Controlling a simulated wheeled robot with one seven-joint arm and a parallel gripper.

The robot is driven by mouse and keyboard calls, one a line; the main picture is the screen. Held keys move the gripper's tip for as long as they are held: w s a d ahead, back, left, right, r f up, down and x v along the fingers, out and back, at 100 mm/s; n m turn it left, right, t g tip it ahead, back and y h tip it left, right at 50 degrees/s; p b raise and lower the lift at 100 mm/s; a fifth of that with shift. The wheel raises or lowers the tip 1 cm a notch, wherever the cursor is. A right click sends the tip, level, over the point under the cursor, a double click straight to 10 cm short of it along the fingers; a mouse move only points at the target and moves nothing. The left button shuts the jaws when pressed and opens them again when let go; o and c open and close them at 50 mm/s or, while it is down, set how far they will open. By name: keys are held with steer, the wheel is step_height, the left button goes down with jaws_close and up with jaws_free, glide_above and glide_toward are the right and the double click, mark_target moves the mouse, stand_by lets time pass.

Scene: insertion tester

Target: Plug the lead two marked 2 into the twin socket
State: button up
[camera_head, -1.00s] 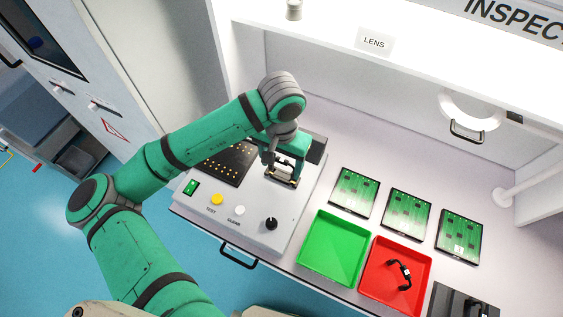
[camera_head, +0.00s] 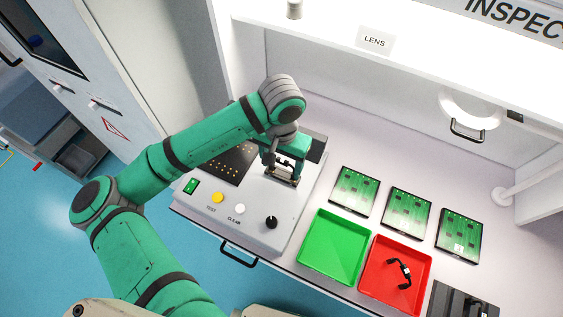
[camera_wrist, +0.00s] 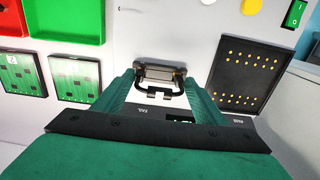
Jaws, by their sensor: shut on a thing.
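My gripper (camera_head: 281,172) is over the back right of the grey tester, at a small metal-rimmed block that looks like the twin socket (camera_wrist: 160,72). In the wrist view, my gripper (camera_wrist: 160,82) has its green fingers on either side of a black, bracket-shaped lead (camera_wrist: 158,91) and is shut on it. The lead lies at the near edge of the socket; whether its plugs are seated cannot be told. No number can be read on it. Another black lead (camera_head: 401,273) lies in the red tray (camera_head: 376,283).
The tester (camera_head: 250,215) has a green switch, yellow and white buttons, a black knob and a dark panel of gold contacts (camera_wrist: 246,72). An empty green tray (camera_head: 333,248) and several circuit boards (camera_head: 407,214) lie to the right. A dark holder (camera_head: 450,301) stands at the lower right.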

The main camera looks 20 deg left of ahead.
steer(key=shift+f, duration=0.55)
stand_by(0.4)
steer(key=o, duration=1.5)
steer(key=shift+c, duration=0.2)
steer(key=shift+r, duration=3.5)
